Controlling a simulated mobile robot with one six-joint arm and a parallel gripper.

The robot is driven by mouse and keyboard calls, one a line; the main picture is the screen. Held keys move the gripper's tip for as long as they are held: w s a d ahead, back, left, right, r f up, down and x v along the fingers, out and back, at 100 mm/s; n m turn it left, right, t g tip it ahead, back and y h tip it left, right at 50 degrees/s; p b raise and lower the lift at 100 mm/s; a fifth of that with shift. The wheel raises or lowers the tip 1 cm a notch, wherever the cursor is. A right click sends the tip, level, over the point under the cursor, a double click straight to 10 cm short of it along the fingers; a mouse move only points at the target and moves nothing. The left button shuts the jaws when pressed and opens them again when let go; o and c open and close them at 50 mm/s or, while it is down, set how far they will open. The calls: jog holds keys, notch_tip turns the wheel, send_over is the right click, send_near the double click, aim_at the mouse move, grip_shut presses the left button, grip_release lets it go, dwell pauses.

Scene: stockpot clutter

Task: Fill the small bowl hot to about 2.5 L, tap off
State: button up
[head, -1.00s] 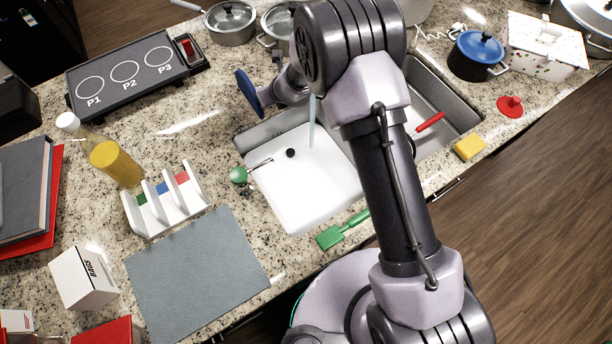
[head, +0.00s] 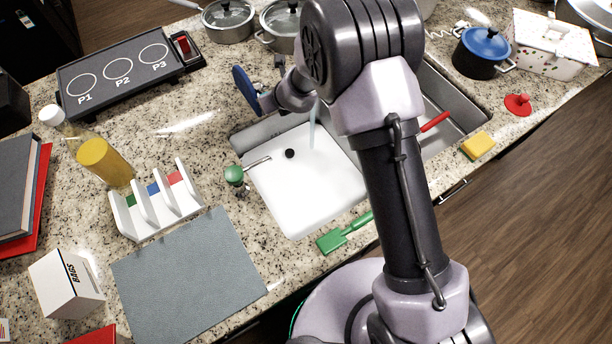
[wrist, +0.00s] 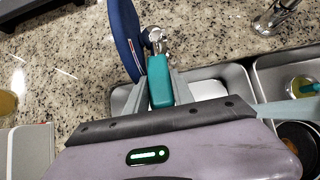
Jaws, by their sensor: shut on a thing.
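My gripper (wrist: 158,74) is shut on a teal block-like piece (wrist: 161,88) in the wrist view. A chrome fitting (wrist: 155,38) shows just beyond it. A dark blue disc (wrist: 126,38), seen nearly edge-on, stands beside the jaws; it also shows left of my wrist in the head view (head: 245,91). A pale blue-green strip (head: 312,126), possibly water, hangs over the sink's left side. My arm hides much of the sink.
A grey mat (head: 190,275) lies clear.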

jog(key=shift+s+d+f+b, duration=0.1)
jog(key=shift+s+f+b, duration=0.05)
jog(key=shift+f+b, duration=0.7)
jog(key=shift+s+d+f+b, duration=0.1)
jog(key=shift+f+b, duration=0.6)
jog(key=shift+b, duration=0.15)
jog(key=shift+f+b, duration=0.25)
jog(key=shift+b, duration=0.3)
jog(key=o, duration=1.1)
jog(key=shift+c, duration=0.2)
jog(key=shift+r, duration=0.1)
jog(key=v, duration=0.7)
jog(key=shift+p, duration=0.4)
